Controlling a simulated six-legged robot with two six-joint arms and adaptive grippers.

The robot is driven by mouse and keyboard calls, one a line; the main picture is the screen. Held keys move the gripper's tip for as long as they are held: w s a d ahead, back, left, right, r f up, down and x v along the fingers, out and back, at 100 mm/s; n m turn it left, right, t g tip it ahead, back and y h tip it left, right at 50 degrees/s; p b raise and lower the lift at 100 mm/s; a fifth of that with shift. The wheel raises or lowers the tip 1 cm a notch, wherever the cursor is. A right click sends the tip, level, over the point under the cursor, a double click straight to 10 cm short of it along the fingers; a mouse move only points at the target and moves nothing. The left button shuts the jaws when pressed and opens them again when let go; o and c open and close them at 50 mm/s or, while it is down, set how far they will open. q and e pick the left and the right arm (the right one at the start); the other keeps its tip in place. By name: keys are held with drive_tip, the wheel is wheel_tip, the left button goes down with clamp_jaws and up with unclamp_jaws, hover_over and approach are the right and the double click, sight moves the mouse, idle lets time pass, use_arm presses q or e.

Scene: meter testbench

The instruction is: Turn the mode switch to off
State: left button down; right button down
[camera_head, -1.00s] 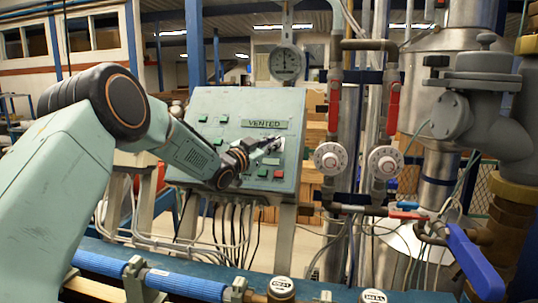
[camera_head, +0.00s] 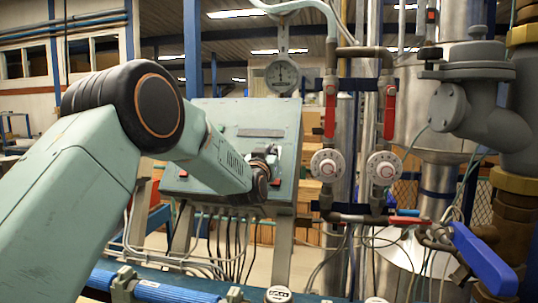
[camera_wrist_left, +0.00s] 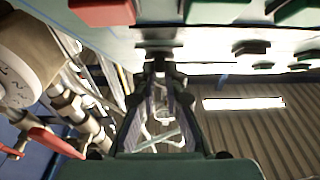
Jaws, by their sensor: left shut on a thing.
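The grey-green control panel (camera_head: 230,115) stands left of the pipes and carries a nameplate (camera_head: 261,133) with no readable lettering. My left gripper (camera_head: 268,157) reaches in from the left against the panel's right part. In the left wrist view, the fingers of this gripper (camera_wrist_left: 160,78) close together on the dark mode switch (camera_wrist_left: 159,48), which sticks out of the panel face. The switch's exact angle is hard to read, and in the head view the gripper mostly covers it. My right gripper is not in view.
A red button (camera_head: 277,182) sits just below my left gripper. Two white round dials (camera_head: 327,165) and red-handled valves (camera_head: 388,112) stand to the right, with a blue lever (camera_head: 483,260) lower right. A gauge (camera_head: 283,75) is above the panel. Cables hang underneath.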

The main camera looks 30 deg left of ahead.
use_arm(q)
drive_tip(key=shift+r, duration=0.45)
drive_tip(key=c, duration=1.9)
unclamp_jaws()
drive_tip(key=o, duration=0.5)
drive_tip(key=shift+w+f, duration=0.2)
drive_tip(key=shift+f, duration=0.15)
drive_tip(key=shift+s, duration=0.2)
drive_tip(key=shift+s+d+f, duration=0.1)
drive_tip(key=shift+s+f, duration=0.1)
drive_tip(key=shift+s, duration=0.25)
drive_tip(key=v, duration=1.1)
drive_tip(key=shift+r, duration=0.2)
